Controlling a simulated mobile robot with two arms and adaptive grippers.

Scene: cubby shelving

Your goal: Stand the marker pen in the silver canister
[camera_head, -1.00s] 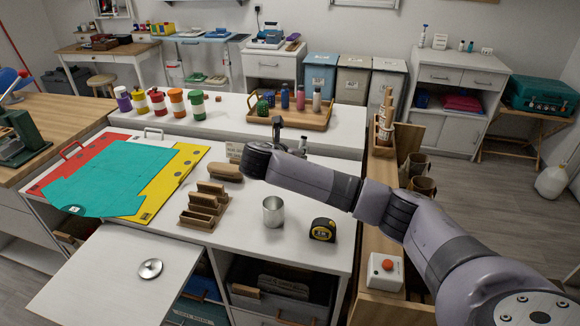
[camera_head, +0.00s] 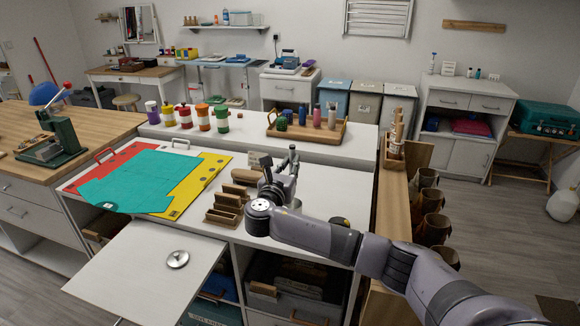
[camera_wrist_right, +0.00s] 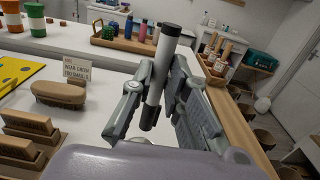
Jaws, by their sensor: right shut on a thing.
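My right gripper (camera_head: 279,172) is in front of the silver canister (camera_head: 296,204) in the head view and hides most of it. In the right wrist view, the right gripper (camera_wrist_right: 160,82) is shut on the marker pen (camera_wrist_right: 159,72). The pen has a pale barrel with black ends and stands nearly upright, tilted a little, between the fingers. The canister cannot be made out in the wrist view, so the pen's height above it cannot be told. My left gripper is not in view.
A wooden brush (camera_wrist_right: 60,92) and brush blocks (camera_head: 225,207) lie left of the gripper. A tape measure (camera_head: 340,221) is partly hidden behind my arm. A round silver lid (camera_head: 177,259) lies on the pulled-out board. A bottle tray (camera_head: 335,137) stands behind.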

